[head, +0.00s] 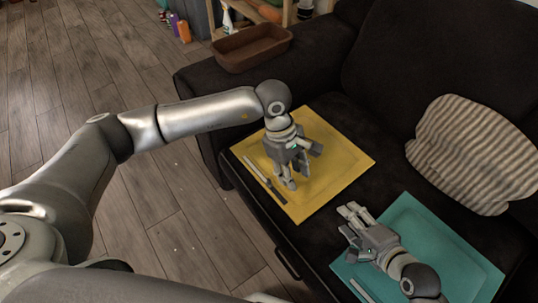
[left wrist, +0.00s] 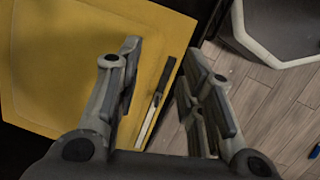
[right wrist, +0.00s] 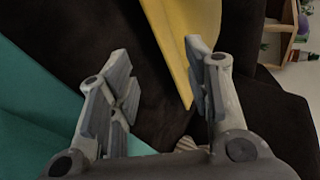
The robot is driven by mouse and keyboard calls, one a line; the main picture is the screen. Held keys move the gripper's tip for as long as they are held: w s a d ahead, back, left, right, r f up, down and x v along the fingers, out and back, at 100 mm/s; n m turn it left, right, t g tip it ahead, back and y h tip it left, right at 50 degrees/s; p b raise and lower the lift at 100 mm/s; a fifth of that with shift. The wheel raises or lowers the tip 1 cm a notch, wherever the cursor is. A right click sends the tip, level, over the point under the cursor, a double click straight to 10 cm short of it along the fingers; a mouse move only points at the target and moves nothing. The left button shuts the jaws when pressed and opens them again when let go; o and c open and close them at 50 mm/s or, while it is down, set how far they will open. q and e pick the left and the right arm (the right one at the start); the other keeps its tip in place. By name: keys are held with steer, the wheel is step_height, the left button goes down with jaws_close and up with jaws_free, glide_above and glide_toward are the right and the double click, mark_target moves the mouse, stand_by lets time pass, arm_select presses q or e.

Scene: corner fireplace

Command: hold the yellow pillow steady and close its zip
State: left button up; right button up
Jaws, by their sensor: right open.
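The yellow pillow (head: 345,165) lies flat on the dark sofa seat. Its zip (head: 256,168) runs along its left edge, part pale and part black, with a small dark piece that looks like the slider (left wrist: 157,99). My left gripper (head: 298,174) is over the pillow's left part, near the zip. In the left wrist view the zip shows between its open, empty fingers (left wrist: 163,50); I cannot tell whether they touch the pillow. My right gripper (head: 347,222) is open and empty over the teal pillow's upper left edge, with a yellow pillow edge beyond it in the right wrist view (right wrist: 172,40).
The teal pillow (head: 440,240) lies on the seat at lower right, with its own strip at its lower left edge. A striped cushion (head: 470,150) leans on the backrest. A brown tray (head: 252,48) sits on the armrest.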

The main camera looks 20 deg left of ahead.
mark_target(270, 179)
arm_select(q)
steer(key=w+a+y, duration=0.2)
steer(key=a+y, duration=0.1)
steer(key=a, duration=0.4)
steer(key=shift+w+r+t, duration=0.25)
steer(key=shift+w+t, duration=0.05)
arm_select(e)
steer(key=x, duration=1)
steer(key=shift+w+a+f, duration=0.15)
steer(key=shift+w+a, duration=0.1)
steer(key=shift+w, duration=0.05)
jaws_close()
arm_select(q)
steer(key=shift+r+m, duration=0.3)
steer(key=shift+m, duration=0.3)
steer(key=c, duration=0.4)
step_height(270, 179, down, 12)
steer(key=shift+s+r, duration=0.1)
steer(key=shift+r, duration=0.05)
arm_select(e)
steer(key=shift+s+f, duration=0.1)
